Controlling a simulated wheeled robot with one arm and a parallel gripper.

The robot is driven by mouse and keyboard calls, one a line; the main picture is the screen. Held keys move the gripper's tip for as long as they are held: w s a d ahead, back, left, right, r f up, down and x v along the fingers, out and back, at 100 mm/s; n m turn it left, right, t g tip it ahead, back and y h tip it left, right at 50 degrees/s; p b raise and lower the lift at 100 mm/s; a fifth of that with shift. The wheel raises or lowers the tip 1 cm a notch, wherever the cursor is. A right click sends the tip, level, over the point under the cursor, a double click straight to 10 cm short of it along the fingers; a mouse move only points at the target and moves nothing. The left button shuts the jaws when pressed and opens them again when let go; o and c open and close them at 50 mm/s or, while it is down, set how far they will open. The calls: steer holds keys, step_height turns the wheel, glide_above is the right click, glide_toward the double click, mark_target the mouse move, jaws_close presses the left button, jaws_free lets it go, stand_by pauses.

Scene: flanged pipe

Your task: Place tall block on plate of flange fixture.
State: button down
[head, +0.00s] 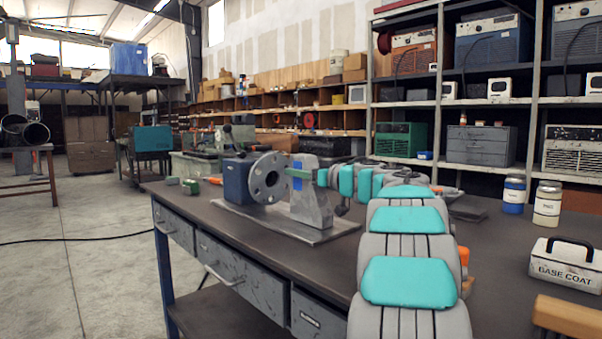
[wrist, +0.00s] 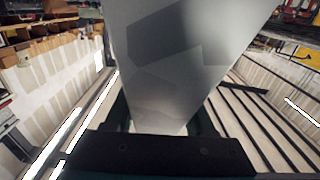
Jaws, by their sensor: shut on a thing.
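The flange fixture has a flat grey base plate (head: 330,229) on the workbench and a round grey flange (head: 268,178) with bolt holes. A grey tall block (head: 312,207) is upright over the plate, just right of the flange; I cannot tell whether its bottom touches the plate. My gripper (head: 300,173) reaches in from the right and is shut on the upper part of this block. In the wrist view, the tall block (wrist: 185,65) fills the middle between the jaws, its grey face close to the camera. A dark blue block (head: 237,182) sits left of the flange.
Small green items (head: 190,186) lie on the bench (head: 185,197) left of the fixture. Jars (head: 547,203) and a white "BASE COAT" box (head: 565,265) stand on the right. Shelves (head: 455,105) rise behind. The bench front between the fixture and its edge is clear.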

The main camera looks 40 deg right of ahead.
steer(key=shift+c, duration=1.2)
jaws_free()
steer(key=shift+f, duration=0.1)
steer(key=s, duration=1.2)
steer(key=shift+d, duration=0.45)
